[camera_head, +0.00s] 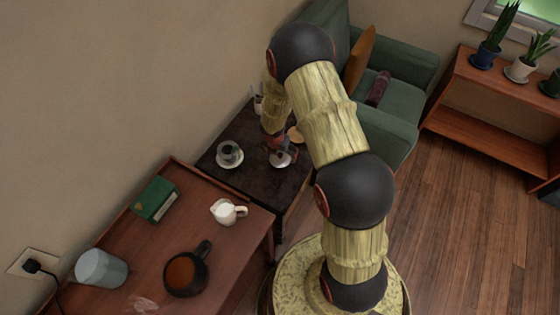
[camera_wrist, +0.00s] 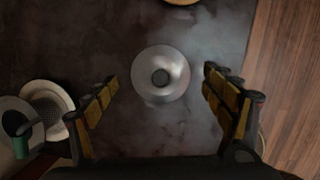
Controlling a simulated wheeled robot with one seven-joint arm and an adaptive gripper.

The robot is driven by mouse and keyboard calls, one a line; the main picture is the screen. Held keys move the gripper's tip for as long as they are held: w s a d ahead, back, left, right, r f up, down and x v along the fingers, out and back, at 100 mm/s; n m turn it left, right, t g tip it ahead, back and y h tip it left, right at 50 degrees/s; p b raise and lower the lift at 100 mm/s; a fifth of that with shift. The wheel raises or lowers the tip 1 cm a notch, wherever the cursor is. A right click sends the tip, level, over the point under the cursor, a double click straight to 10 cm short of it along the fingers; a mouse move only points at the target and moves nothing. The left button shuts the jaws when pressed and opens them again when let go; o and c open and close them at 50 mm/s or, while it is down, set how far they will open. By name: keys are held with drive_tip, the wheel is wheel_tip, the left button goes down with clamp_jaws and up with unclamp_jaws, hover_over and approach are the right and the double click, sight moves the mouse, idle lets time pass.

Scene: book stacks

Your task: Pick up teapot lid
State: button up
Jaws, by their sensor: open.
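The teapot lid (camera_wrist: 160,74) is a pale, shiny disc with a dark round knob at its centre. It lies on the dark table (camera_head: 222,165) and also shows in the head view (camera_head: 281,160), partly hidden by my gripper. My gripper (camera_wrist: 160,90) is open and empty, with its yellow-padded fingers on either side of the lid in the wrist view. It points down above the dark table. I cannot tell the exact height over the lid. A dark teapot-like pot (camera_head: 186,274) with a handle and brown inside stands open on the wooden table.
A tan round object (camera_head: 296,135) lies behind the lid.

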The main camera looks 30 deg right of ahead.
drive_tip(key=x, duration=0.2)
drive_tip(key=shift+f+b, duration=0.25)
drive_tip(key=shift+b, duration=0.15)
drive_tip(key=shift+r, duration=0.1)
drive_tip(key=shift+c, duration=0.2)
drive_tip(key=c, duration=1.4)
drive_tip(key=shift+s, duration=0.1)
drive_tip(key=shift+c, duration=0.4)
